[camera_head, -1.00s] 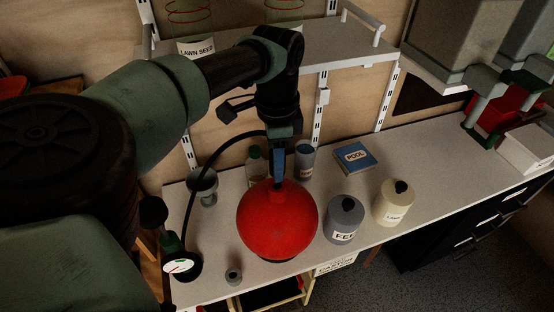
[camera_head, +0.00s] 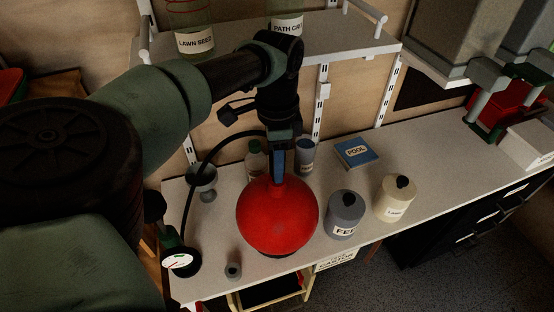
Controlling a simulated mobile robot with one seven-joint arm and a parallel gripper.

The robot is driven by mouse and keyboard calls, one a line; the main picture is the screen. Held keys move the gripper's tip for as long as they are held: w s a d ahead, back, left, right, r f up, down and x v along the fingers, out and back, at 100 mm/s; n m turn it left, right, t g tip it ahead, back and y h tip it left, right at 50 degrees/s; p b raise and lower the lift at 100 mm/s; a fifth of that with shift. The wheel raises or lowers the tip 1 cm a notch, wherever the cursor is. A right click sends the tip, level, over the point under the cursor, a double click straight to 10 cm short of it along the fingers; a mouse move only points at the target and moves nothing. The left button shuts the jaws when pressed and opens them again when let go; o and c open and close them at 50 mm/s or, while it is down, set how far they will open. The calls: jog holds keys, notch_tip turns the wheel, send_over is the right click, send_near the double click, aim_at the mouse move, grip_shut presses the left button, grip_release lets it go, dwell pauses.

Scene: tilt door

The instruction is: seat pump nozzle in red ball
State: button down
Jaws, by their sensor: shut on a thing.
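The red ball (camera_head: 277,220) sits on a dark ring on the light bench (camera_head: 425,152). My gripper (camera_head: 279,165) points down directly above the top of the ball. It is shut on the pump nozzle, which is mostly hidden by the fingers. A black hose (camera_head: 193,180) arcs from the gripper down to the pump (camera_head: 180,260) with its round gauge at the bench's left end. The fingertips appear to meet the ball's top; whether the nozzle is inside the ball's valve cannot be told.
Grey FEED (camera_head: 345,214) and cream (camera_head: 394,198) canisters stand right of the ball. A grey bottle (camera_head: 304,156) and green-capped bottle (camera_head: 255,160) stand behind it. A blue POOL box (camera_head: 356,152) lies farther back. A shelf (camera_head: 345,45) with jars overhangs the bench.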

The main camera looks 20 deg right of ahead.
jog(key=shift+f+b, duration=0.35)
jog(key=shift+f, duration=0.5)
jog(key=shift+c, duration=2.1)
grip_release()
notch_tip(320, 180, up, 13)
jog(key=shift+b, duration=0.45)
jog(key=shift+d, duration=0.1)
